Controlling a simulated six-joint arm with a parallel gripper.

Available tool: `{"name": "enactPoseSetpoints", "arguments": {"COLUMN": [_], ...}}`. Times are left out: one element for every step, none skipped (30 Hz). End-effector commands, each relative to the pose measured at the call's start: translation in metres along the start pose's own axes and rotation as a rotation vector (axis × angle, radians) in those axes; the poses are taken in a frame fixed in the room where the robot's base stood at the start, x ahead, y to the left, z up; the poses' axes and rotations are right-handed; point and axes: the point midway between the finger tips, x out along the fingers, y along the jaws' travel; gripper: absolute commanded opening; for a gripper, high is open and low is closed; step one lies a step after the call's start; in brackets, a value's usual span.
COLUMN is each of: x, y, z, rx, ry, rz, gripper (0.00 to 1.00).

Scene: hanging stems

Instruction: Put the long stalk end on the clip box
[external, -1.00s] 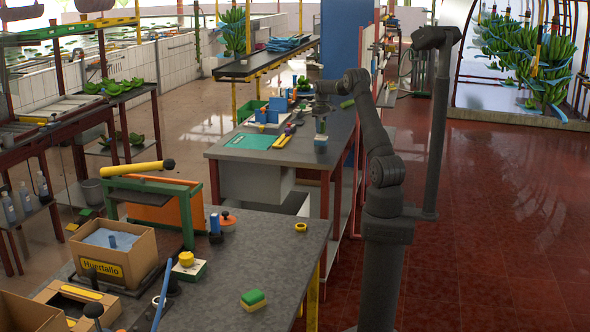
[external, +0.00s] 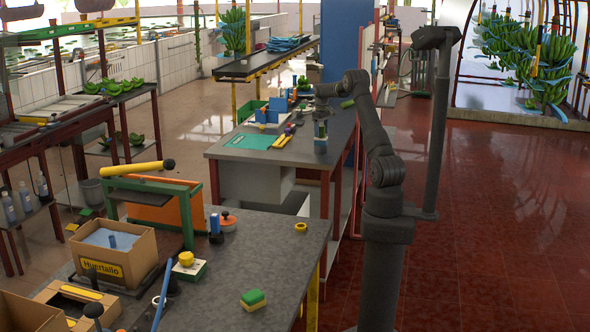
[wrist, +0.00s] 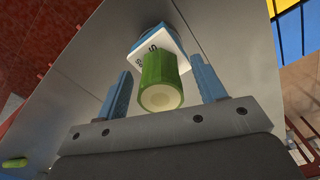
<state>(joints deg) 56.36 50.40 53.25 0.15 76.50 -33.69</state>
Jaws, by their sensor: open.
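The long stalk end (wrist: 161,78), a green cylinder with a pale cut end, stands upright on the clip box (wrist: 172,42), a small blue box with a white lettered face. In the external view the stalk end (external: 321,129) shows as a small green piece above the box (external: 320,147) on the far grey table. My gripper (wrist: 160,82) is open, with its blue fingers on either side of the stalk end and visible gaps to both. In the external view my gripper (external: 321,115) is just above the stalk end.
A second green stalk piece (external: 347,104) lies on the same table to the right, also at the wrist view's lower left (wrist: 14,163). Bare tabletop surrounds the box.

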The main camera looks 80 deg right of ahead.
Motion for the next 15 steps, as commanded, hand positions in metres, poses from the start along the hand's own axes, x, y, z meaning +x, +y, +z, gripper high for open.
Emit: {"name": "enactPoseSetpoints", "arguments": {"x": [-0.006,-0.011,-0.018,-0.024,-0.03,-0.039,-0.045,-0.052,-0.061,-0.068,-0.074,-0.082,-0.087,-0.093,-0.099], "y": [0.001,0.001,0.001,0.001,0.001,0.001,0.001,0.001,0.001,0.001,0.001,0.001,0.001,0.0,0.001], "z": [-0.001,-0.001,-0.001,-0.001,-0.001,-0.001,-0.001,-0.001,-0.001,-0.001,-0.001,-0.001,-0.001,-0.001,-0.001], "rx": [0.0,0.0,0.0,0.0,0.0,0.0,0.0,0.0,0.0,0.0,0.0,0.0,0.0,0.0,0.0], "ry": [0.003,0.004,0.004,0.005,0.005,0.005,0.005,0.004,0.005,0.004,0.005,0.004,0.004,0.003,0.004], "rz": [0.002,0.003,0.003,0.003,0.003,0.003,0.003,0.003,0.003,0.003,0.003,0.003,0.003,0.002,0.003], "gripper": [0.64,0.64,0.64,0.64,0.64,0.64,0.64,0.64,0.64,0.64,0.64,0.64,0.64,0.64,0.64]}}
